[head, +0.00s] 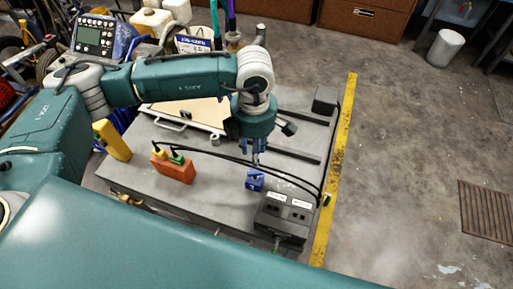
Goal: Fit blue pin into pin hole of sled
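My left gripper (256,163) points down over the grey table top (215,209), directly above a small blue block (255,182) with a pale mark. The fingers are narrow and bluish in this view. I cannot tell whether they are open, shut, or touching the block, nor whether a blue pin is between them. I cannot pick out the sled or its pin hole with certainty. A dark box (283,219) with two white labels and dark openings sits just right of and nearer than the blue block. My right gripper is not in view.
An orange block (173,169) with yellow and green plugs stands left of the gripper, and black cables arc from there to the right edge. A yellow upright object (112,141) stands at the left. Dark rails (297,150) lie behind. Open floor is right of the yellow stripe (337,160).

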